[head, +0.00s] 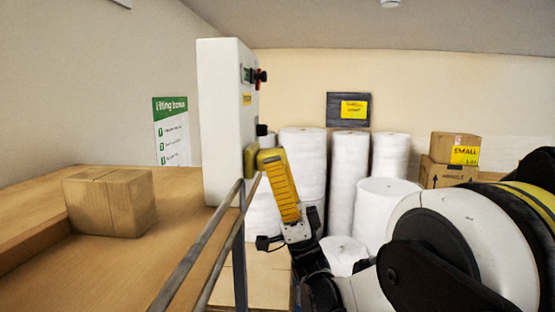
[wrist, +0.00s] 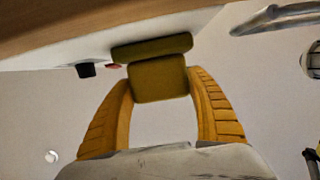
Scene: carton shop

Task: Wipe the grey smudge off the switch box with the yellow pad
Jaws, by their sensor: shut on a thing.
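The switch box (head: 219,125) is a tall white box standing at the edge of the wooden bench, its control face seen at a steep slant. My gripper (head: 266,160) is shut on the yellow pad (head: 250,161). The pad is against or very close to the lower part of the control face; contact is not certain. In the wrist view, the olive-yellow pad (wrist: 152,48) has its grip block between my gripper's fingers (wrist: 160,82), and its broad side faces the white switch box (wrist: 45,68). I cannot see the grey smudge in either view.
A dark knob (head: 262,130) sticks out just above the pad, and a red-and-black switch (head: 260,76) sits higher up. Metal rails (head: 190,259) run along the bench edge. A carton (head: 110,202) stands on the bench (head: 110,265). White rolls (head: 349,175) stand behind.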

